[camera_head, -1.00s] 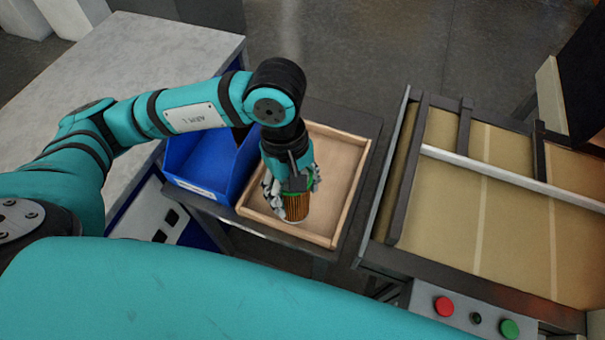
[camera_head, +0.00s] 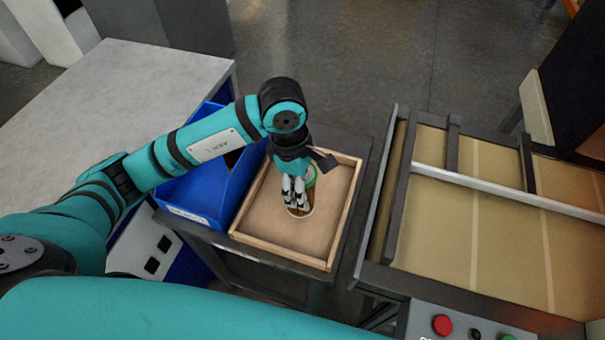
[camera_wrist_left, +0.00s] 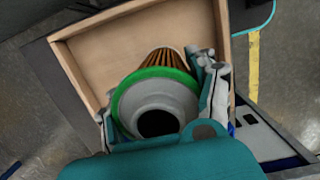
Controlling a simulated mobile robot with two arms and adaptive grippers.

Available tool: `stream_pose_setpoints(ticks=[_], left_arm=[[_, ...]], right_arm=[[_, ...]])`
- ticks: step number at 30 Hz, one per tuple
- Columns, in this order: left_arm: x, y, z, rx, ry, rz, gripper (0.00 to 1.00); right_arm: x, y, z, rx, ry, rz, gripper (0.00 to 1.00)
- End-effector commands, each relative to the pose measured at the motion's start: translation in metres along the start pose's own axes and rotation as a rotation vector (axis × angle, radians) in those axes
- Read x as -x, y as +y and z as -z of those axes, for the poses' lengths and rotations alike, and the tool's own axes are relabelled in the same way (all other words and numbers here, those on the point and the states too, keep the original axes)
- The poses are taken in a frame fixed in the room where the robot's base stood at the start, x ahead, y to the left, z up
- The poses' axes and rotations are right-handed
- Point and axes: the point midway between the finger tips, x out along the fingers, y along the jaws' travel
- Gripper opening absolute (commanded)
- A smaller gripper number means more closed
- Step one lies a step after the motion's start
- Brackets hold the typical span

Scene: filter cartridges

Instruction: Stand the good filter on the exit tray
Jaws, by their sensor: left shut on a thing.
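The filter (camera_head: 310,180) has a green ring and orange-brown pleats. In the left wrist view the filter (camera_wrist_left: 160,92) shows its green rim, a grey end with a dark round hole, and pleats beyond. My left gripper (camera_head: 297,196) is shut on it, with fingers on both sides. The gripper holds it over the wooden exit tray (camera_head: 345,205), inside the walls in the head view. In the left wrist view the tray (camera_wrist_left: 105,52) lies behind the filter. Whether the filter's base touches the tray floor I cannot tell. My right gripper is not in view.
A blue bin (camera_head: 225,190) stands directly left of the tray. A pale worktop (camera_head: 110,95) is farther left. On the right is a conveyor (camera_head: 440,235) with dark rails, a metal bar (camera_head: 510,187) and a red button (camera_head: 442,325). The tray floor around the filter is clear.

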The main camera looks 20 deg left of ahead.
Motion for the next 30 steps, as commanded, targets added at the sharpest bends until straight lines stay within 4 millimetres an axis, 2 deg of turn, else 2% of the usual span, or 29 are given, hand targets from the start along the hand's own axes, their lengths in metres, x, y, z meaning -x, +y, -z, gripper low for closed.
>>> stream_pose_setpoints(ticks=[3, 8, 11, 18, 29, 30], left_arm=[[0.002, 0.023, 0.007, 0.003, -0.001, 0.000, 0.24], [-0.001, 0.036, 0.013, -0.001, -0.002, -0.001, 0.24], [-0.006, 0.037, 0.014, -0.001, -0.002, 0.001, 0.24], [-0.034, 0.036, 0.018, 0.000, -0.002, 0.002, 0.24], [-0.041, 0.036, 0.019, -0.002, -0.001, -0.001, 0.24], [-0.039, 0.036, 0.019, -0.002, -0.001, -0.001, 0.64]], right_arm=[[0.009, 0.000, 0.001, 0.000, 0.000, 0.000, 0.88], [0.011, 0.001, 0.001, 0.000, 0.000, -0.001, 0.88], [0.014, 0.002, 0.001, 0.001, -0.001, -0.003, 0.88], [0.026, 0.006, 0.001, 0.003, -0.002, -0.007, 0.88], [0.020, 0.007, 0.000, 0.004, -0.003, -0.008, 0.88], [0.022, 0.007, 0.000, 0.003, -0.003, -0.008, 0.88]])
